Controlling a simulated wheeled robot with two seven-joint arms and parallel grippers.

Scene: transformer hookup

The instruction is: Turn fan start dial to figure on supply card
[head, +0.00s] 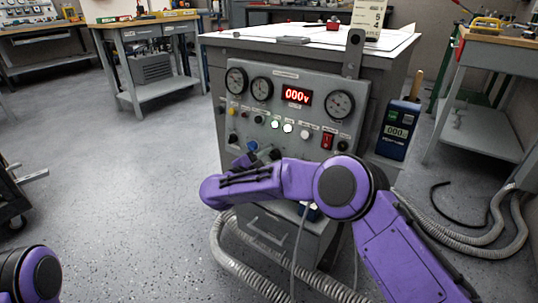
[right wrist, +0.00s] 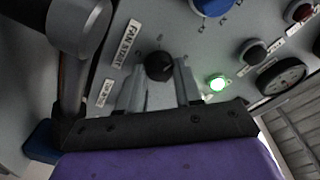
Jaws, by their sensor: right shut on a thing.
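The fan start dial (right wrist: 158,64) is a round black knob beside a "FAN START" label (right wrist: 126,43) in the right wrist view. My right gripper (right wrist: 160,76) has its two grey fingers on either side of this dial and is shut on it. Which figure the dial points to is too small to read. In the head view the hand and arm hide the dial. A cream card (head: 369,17) with a large 5 stands on top of the cabinet; its small print is unreadable. My left gripper is out of view.
The grey control panel (head: 285,75) has gauges, lamps and a red display (head: 297,98) reading 000v. A blue meter (head: 397,131) hangs at its right side. A blue knob (right wrist: 211,5) and a lit green lamp (right wrist: 217,84) are near the dial. Corrugated hoses (head: 240,262) lie on the floor.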

